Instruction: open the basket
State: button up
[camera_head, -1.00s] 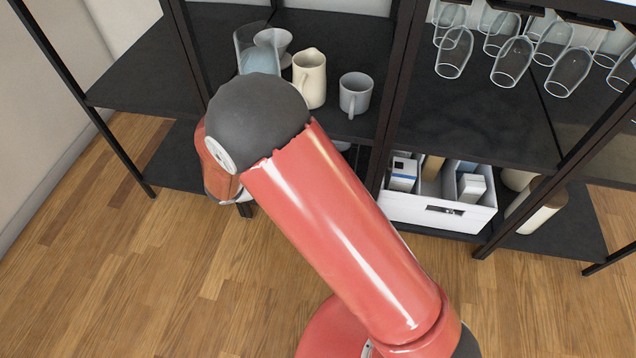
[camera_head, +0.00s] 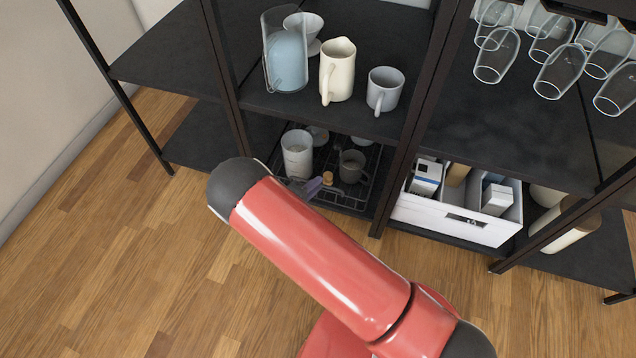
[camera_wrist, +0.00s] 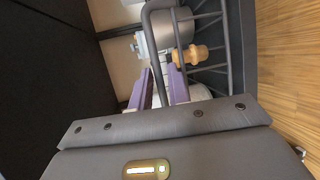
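A dark wire basket (camera_head: 345,199) holding cups sits on the lower shelf of the middle bay. Its dark bars also show in the wrist view (camera_wrist: 224,45). My gripper (camera_head: 316,187) is at the front left of this basket, its purple fingers pointing towards it. In the wrist view my gripper (camera_wrist: 160,82) has its two fingers apart, with a dark rim bar of the basket running between them. I cannot tell whether either finger touches the bar. My red arm hides part of the basket's front left.
A white bin (camera_head: 460,219) with boxes stands in the bay to the right. A glass jug (camera_head: 287,62), cream pitcher (camera_head: 338,70) and grey mug (camera_head: 384,90) stand on the shelf above. Dark posts flank the bay. The wooden floor (camera_head: 130,250) in front is clear.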

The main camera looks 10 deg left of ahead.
jog(key=shift+x, duration=0.75)
grip_shut()
